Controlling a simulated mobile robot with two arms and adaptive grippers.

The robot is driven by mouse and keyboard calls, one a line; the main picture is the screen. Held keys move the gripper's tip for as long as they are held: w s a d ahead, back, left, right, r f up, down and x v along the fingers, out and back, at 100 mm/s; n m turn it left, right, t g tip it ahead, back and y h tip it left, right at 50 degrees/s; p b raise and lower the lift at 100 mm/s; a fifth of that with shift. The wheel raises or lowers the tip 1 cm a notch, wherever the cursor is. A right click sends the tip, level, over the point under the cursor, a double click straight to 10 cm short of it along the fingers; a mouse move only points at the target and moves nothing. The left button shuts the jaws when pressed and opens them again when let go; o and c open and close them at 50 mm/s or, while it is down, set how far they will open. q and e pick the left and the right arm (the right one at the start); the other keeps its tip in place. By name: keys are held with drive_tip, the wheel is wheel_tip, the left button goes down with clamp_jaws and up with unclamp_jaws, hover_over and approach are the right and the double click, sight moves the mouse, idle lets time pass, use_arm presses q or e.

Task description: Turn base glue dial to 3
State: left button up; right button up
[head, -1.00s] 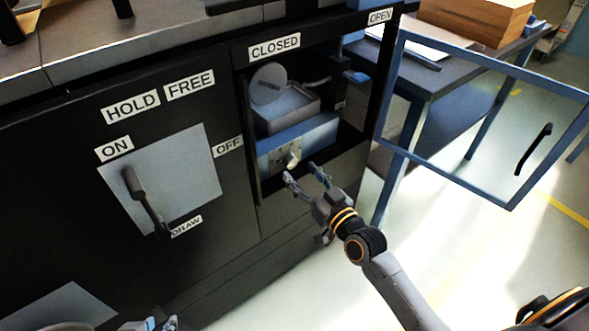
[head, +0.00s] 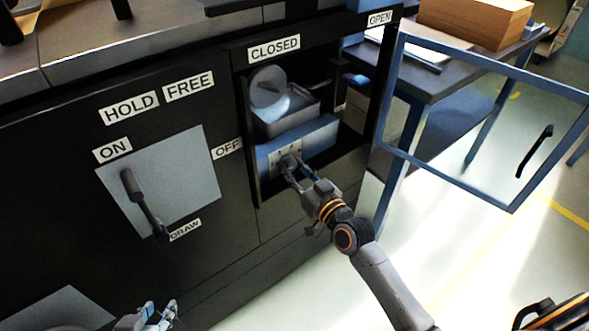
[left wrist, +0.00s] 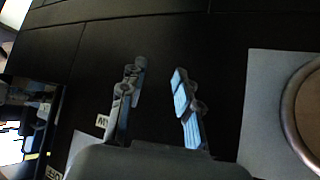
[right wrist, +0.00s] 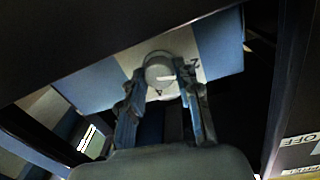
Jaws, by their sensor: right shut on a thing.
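The base glue dial (right wrist: 160,72) is a pale round knob on a light plate on the front of the blue glue unit (head: 318,137), inside the open compartment. My right gripper (head: 290,165) reaches into the compartment and is shut on the dial. In the right wrist view my right gripper (right wrist: 163,90) has one finger on each side of the knob. The fingers hide most of the dial in the head view, and I cannot read its setting. My left gripper (head: 160,312) is at the bottom left, open and empty; it also shows in the left wrist view (left wrist: 158,100).
The glass door (head: 490,130) with its blue frame stands open to the right of the compartment. A lever (head: 143,200) sits on a grey plate to the left. A table (head: 440,78) with a cardboard box (head: 476,20) stands behind the door.

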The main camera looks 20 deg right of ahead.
drive_tip(key=shift+r+m+p, duration=0.15)
drive_tip(key=shift+m+p, duration=1.35)
use_arm(q)
drive_tip(key=s+a+f+g+y+p, duration=0.1)
drive_tip(key=s+a+g, duration=0.15)
drive_tip(key=s, duration=0.25)
drive_tip(key=s+a+f+g, duration=0.1)
drive_tip(key=s+g, duration=0.2)
drive_tip(key=s, duration=0.2)
use_arm(e)
drive_tip(key=shift+m, duration=0.9)
drive_tip(key=shift+m+p, duration=0.3)
drive_tip(key=shift+m, duration=0.1)
drive_tip(key=shift+m+g+p, duration=0.3)
drive_tip(key=shift+m+p, duration=0.15)
drive_tip(key=shift+m, duration=0.55)
use_arm(q)
drive_tip(key=x, duration=0.7)
drive_tip(key=shift+d, duration=0.2)
use_arm(e)
drive_tip(key=shift+d+m, duration=0.1)
drive_tip(key=shift+m, duration=1)
use_arm(q)
drive_tip(key=shift+s, duration=0.1)
